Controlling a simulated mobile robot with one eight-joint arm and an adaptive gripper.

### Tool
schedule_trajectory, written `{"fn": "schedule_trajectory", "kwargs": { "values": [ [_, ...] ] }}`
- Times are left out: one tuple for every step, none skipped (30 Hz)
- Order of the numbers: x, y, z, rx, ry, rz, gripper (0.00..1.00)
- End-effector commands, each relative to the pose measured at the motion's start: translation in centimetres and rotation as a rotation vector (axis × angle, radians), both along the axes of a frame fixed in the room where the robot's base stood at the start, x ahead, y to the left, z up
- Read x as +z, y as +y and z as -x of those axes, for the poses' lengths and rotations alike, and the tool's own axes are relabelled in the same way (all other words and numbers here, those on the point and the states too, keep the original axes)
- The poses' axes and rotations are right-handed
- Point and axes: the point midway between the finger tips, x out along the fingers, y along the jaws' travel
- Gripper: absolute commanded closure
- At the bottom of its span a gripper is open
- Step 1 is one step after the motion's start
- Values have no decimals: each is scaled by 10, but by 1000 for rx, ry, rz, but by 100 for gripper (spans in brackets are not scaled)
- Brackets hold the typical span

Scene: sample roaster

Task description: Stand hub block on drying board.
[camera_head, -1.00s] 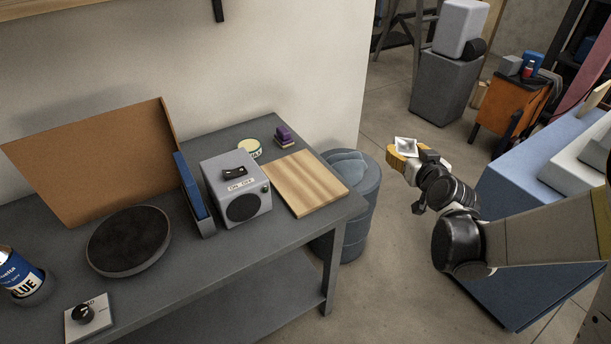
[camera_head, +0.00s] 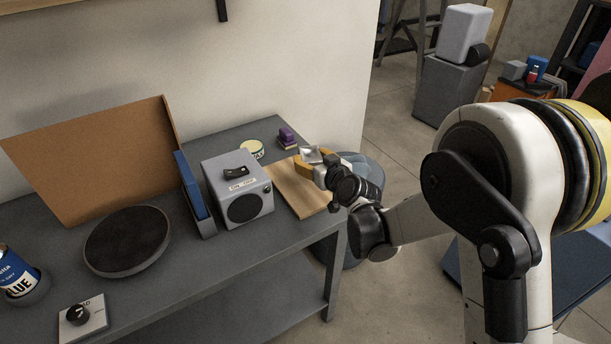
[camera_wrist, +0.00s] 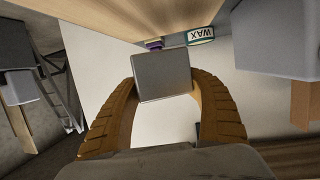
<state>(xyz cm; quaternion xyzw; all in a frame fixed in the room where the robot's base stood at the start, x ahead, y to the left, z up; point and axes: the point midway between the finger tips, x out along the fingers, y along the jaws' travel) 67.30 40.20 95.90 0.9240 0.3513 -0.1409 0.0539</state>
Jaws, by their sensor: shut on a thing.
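The hub block is a small pale grey, square-faced piece (camera_head: 311,154). My gripper (camera_head: 306,168), with orange-yellow fingers, is shut on it and holds it over the drying board. In the wrist view the block (camera_wrist: 163,77) sits between the two ribbed fingers. The drying board (camera_head: 285,193) is a light striped wooden slab on the right end of the grey bench; it also shows in the wrist view (camera_wrist: 140,18). My gripper and wrist hide its right part. I cannot tell the block's exact height above the board.
A grey box with a round black front (camera_head: 238,188) stands left of the board. A wax tin (camera_head: 252,149) and a purple block (camera_head: 286,137) stand behind it. A dark round disc (camera_head: 127,240) lies farther left. The board's front left area looks clear.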

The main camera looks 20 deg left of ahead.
Motion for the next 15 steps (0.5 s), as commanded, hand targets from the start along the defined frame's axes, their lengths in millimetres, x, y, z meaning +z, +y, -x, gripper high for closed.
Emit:
{"fn": "schedule_trajectory", "kwargs": {
  "values": [
    [-6,8,0,1,-1,-1,90],
    [-7,10,-1,0,-1,0,90],
    [-9,13,-1,-1,-2,-1,90],
    [-9,15,-1,-1,-2,-1,90],
    [-10,16,-1,-1,-2,-1,90],
    [-11,17,-1,-2,-2,-1,90],
    [-12,18,-1,-2,-2,-1,90],
    [-15,18,-1,-2,-2,-1,90],
    [-19,17,-1,-2,-1,0,90],
    [-24,17,-1,-2,-1,0,90],
    [-29,17,-1,-2,-1,0,90],
    [-36,17,-1,-2,-1,0,90],
    [-41,17,-1,-3,-1,0,90],
    [-45,17,-1,-3,-1,0,90],
    [-49,17,-1,-3,-1,0,90]
  ]
}}
